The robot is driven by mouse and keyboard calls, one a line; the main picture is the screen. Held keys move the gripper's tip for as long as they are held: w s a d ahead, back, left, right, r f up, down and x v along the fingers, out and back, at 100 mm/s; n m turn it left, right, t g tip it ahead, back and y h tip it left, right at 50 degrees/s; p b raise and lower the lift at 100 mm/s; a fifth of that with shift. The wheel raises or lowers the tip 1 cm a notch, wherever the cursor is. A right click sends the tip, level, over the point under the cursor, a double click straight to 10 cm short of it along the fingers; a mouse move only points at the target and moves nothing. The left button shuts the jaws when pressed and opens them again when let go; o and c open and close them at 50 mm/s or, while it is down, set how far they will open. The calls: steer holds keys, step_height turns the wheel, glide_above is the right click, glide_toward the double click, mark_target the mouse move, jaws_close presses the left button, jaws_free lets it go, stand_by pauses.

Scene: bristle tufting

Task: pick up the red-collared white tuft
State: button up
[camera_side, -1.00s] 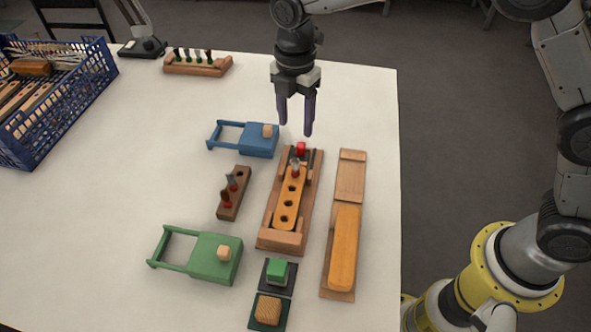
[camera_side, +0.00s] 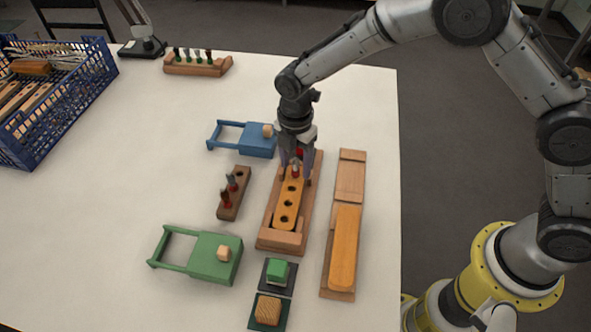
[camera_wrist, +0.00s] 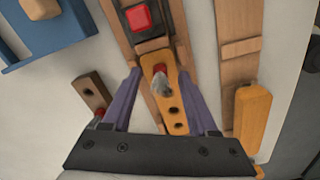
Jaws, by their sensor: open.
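A pale grey-white tuft with a red collar (camera_wrist: 161,86) stands in the end hole of the orange brush block (camera_wrist: 173,118), which lies in a wooden fixture. In the side view the tuft (camera_side: 295,171) shows between my fingers. My gripper (camera_side: 296,177) is open and low over that end of the block (camera_side: 287,205). In the wrist view the two purple fingers of my gripper (camera_wrist: 157,76) stand on either side of the tuft, apart from it.
A red button (camera_wrist: 138,18) sits at the fixture's far end. A wooden tray (camera_side: 350,180) lies to the right, blue (camera_side: 257,141) and green (camera_side: 214,257) clamps to the left. A rack with several tufts (camera_side: 197,68) and a blue crate (camera_side: 72,105) stand farther back.

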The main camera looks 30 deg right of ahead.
steer(key=shift+f, duration=0.35)
steer(key=shift+c, duration=0.2)
jaws_close()
steer(key=shift+r, duration=0.1)
